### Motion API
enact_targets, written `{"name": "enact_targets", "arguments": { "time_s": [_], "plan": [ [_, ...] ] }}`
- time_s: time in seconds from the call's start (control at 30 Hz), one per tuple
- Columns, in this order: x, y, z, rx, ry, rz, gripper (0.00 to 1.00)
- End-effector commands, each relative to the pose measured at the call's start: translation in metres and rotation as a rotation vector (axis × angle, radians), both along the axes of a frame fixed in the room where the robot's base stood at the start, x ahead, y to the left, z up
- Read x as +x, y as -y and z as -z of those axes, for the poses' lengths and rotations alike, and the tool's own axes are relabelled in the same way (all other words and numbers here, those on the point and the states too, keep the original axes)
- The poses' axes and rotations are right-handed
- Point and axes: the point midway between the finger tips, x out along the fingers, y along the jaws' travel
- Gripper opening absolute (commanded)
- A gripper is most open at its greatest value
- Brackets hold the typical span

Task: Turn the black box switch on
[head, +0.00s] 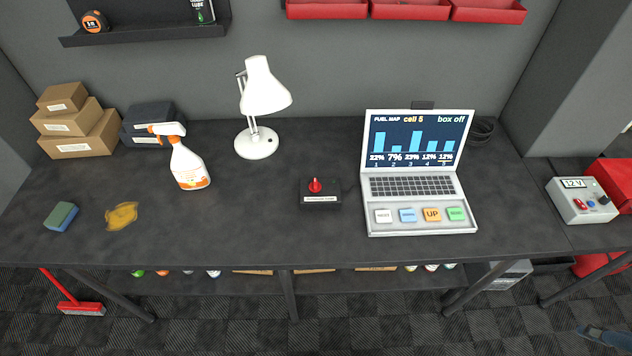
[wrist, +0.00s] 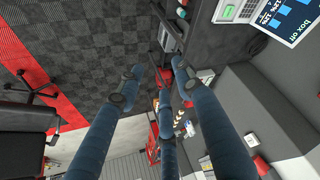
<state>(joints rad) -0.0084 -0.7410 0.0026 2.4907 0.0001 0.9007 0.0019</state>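The black box (head: 330,200) sits on the dark workbench in the head view, left of the laptop. A red switch knob (head: 315,185) stands on its top, with a white label at the front. The laptop (head: 415,187) is open and its screen reads "box off". The laptop also shows at the top right of the wrist view (wrist: 238,10). My gripper (wrist: 158,72) has its blue fingers spread apart, with nothing seen between them. It is away from the black box. I cannot make out the box in the wrist view. A blue-grey part of mine shows at the head view's lower right corner.
A white lamp (head: 257,143) and spray bottle (head: 189,167) stand left of the box. A sponge (head: 61,216), a yellow cloth (head: 121,215) and cartons (head: 80,147) lie farther left. A grey meter (head: 582,203) is at right. The bench in front of the box is clear.

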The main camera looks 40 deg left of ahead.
Motion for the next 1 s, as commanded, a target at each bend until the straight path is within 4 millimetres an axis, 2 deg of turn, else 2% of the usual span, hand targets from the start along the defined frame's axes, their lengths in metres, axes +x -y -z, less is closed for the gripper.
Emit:
{"name": "enact_targets", "arguments": {
  "time_s": [0.27, 0.47, 0.77, 1.0],
  "plan": [
    [0.033, -0.025, -0.017, 0.004, -0.039, -0.061, 0.36],
    [0.074, -0.063, -0.032, 0.007, -0.084, -0.132, 0.36],
    [0.132, -0.138, -0.042, 0.002, -0.154, -0.244, 0.36],
    [0.169, -0.211, -0.037, -0.012, -0.209, -0.332, 0.36]
  ]
}}
